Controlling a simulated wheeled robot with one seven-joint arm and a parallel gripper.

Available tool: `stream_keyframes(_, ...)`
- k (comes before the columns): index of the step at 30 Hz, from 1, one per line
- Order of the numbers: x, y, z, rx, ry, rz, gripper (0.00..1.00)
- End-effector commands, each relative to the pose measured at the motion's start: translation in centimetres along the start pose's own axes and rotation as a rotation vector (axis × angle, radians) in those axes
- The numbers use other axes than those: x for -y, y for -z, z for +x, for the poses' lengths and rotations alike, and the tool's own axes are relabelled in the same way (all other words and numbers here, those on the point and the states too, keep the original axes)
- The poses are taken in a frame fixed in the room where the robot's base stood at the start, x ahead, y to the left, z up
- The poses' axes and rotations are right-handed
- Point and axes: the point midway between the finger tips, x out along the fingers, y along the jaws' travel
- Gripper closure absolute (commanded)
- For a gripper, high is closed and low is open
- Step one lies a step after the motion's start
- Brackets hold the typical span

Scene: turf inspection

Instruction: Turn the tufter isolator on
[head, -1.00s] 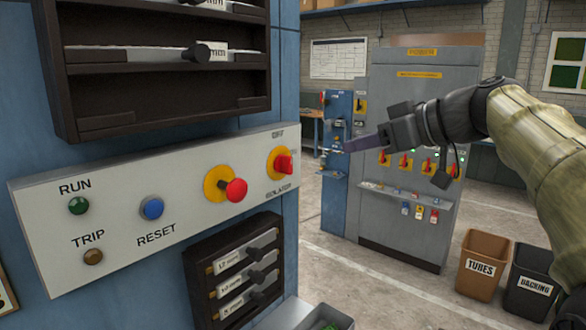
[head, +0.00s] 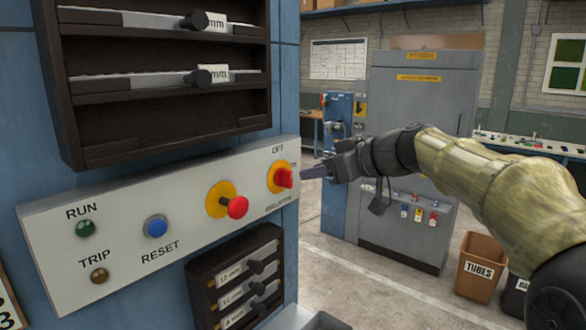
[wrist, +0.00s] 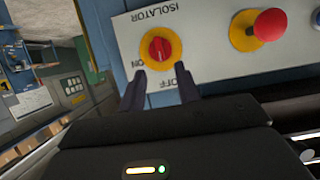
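The isolator is a red rotary knob (head: 284,178) on a yellow disc, at the right end of a pale control panel (head: 130,262), with OFF printed above it. In the wrist view the red knob (wrist: 159,48) lies ahead, its bar roughly upright in the picture; ON and OFF are printed at the disc's lower edge, partly near the fingers. My gripper (head: 314,172) is just right of the knob in the head view. In the wrist view its two fingers (wrist: 161,78) are apart and empty, tips near the disc's lower edge. Contact cannot be told.
A red mushroom button (head: 237,207) sits left of the isolator, with a blue reset button (head: 156,227) further left. A dark rack (head: 165,125) hangs above the panel and a smaller one (head: 235,285) below. A grey cabinet (head: 418,110) stands behind my arm.

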Motion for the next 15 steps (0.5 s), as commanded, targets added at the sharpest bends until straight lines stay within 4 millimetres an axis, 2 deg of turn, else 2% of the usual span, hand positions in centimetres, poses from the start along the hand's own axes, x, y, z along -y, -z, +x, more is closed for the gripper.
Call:
stream_keyframes(9,0.1,0.3,5.5,0.001,0.006,0.002,0.67)
stream_keyframes(15,0.1,0.1,7.2,0.000,0.001,0.000,0.67)
